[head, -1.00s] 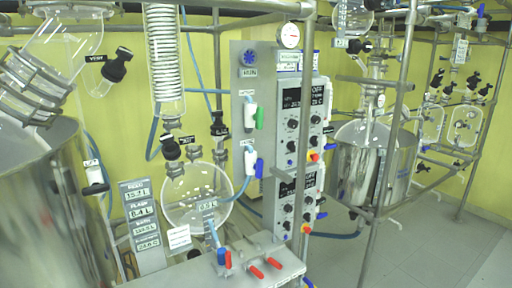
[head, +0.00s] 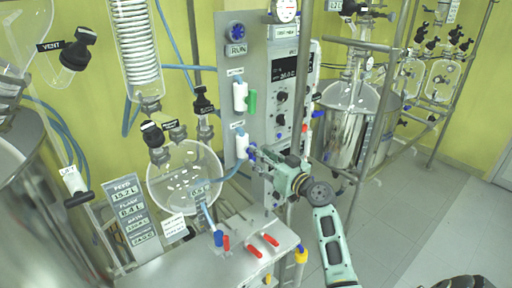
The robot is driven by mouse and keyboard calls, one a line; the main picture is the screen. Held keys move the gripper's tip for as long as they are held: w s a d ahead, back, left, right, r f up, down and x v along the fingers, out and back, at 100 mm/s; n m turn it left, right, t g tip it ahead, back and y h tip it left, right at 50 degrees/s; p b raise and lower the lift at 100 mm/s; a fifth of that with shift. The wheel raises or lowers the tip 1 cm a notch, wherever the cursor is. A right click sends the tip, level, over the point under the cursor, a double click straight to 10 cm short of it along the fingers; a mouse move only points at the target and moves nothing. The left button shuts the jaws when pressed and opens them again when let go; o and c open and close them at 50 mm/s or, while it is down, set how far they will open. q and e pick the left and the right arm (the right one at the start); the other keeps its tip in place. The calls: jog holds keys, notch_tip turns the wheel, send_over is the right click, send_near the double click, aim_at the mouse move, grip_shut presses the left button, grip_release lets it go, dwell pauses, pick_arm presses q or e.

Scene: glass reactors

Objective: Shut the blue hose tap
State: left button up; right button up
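The hose tap with the white body (head: 242,144) sits on the grey panel, below a similar tap with a green handle. A blue hose (head: 236,171) runs from it down toward the round flask. Its blue handle (head: 252,153) is on the right side of the body, partly hidden by my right gripper. My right gripper (head: 259,154) comes in from the right with its fingertips at the handle. The fingers are small and overlap the handle, so I cannot tell whether they are open or shut on it. My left gripper is not in view.
The green-handled tap (head: 251,101) is just above. A control unit (head: 284,97) and an upright metal post (head: 304,60) stand close to my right arm. The bench (head: 200,265) below has blue and red taps. The round glass flask (head: 182,185) is at left. Open floor lies right.

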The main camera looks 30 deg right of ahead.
jog(key=w, duration=0.3)
jog(key=shift+w+a+f+p, duration=0.15)
jog(key=shift+w+p, duration=0.15)
jog(key=shift+p, duration=0.1)
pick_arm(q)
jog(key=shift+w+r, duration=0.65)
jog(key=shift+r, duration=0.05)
pick_arm(e)
grip_shut()
